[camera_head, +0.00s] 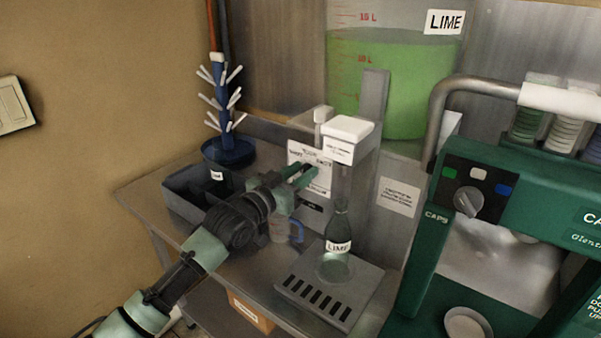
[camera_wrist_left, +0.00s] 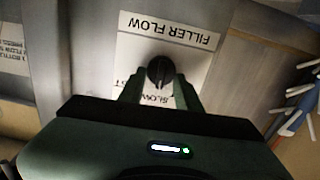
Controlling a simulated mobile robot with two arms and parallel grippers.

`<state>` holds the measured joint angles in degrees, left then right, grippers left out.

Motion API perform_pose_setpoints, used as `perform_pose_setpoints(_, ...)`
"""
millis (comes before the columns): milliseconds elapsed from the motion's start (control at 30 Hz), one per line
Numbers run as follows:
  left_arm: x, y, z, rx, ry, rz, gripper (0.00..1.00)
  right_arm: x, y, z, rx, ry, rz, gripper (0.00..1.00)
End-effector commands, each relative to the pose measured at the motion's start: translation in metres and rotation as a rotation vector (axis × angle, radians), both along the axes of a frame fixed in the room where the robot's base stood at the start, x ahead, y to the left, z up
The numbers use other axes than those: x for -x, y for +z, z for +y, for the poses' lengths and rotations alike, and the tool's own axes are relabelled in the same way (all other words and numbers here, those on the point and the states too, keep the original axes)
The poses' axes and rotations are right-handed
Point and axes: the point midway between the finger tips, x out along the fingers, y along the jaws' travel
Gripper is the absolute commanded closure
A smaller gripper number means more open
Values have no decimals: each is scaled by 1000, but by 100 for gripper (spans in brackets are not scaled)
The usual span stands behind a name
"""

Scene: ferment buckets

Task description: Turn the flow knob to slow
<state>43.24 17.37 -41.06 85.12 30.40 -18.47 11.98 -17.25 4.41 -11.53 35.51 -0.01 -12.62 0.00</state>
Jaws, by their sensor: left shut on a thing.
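The flow knob (camera_wrist_left: 160,70) is small, round and black, on a white plate marked FILLER FLOW (camera_wrist_left: 168,33), which appears upside down in the left wrist view. The word SLOW shows below the knob there, and another word beside it is partly hidden by a finger. A faint line crosses the knob's face, but I cannot tell which word it points to. My left gripper (camera_wrist_left: 159,84) has a finger on each side of the knob and is shut on it. In the head view the left gripper (camera_head: 307,174) reaches the filler's plate (camera_head: 298,153) and mostly hides the knob. My right gripper is not in view.
A bottle labelled LIME (camera_head: 338,246) stands on the filler's slotted drip tray (camera_head: 366,290), just right of my gripper. A measuring jug (camera_head: 279,232) stands beneath the gripper. A dark bin (camera_head: 186,190) and blue bottle tree (camera_head: 229,148) are left. A green capping machine (camera_head: 425,245) stands right.

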Motion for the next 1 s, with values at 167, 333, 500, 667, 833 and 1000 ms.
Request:
perform_pose_setpoints(167, 0, -1, 0, -32, 1, -19, 100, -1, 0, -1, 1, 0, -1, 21)
perform_pose_setpoints(333, 0, -2, 0, -41, 1, -25, 100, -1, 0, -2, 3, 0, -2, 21)
perform_pose_setpoints(500, 0, -2, 0, -40, 1, -24, 100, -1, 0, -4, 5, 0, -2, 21)
perform_pose_setpoints(667, 0, -2, 0, -40, 1, -24, 52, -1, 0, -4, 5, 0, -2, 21)
perform_pose_setpoints(833, 0, -1, 0, -38, 0, -25, 45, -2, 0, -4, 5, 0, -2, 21)
perform_pose_setpoints(1000, 1, -1, 0, -38, 0, -26, 45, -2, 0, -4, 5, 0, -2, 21)
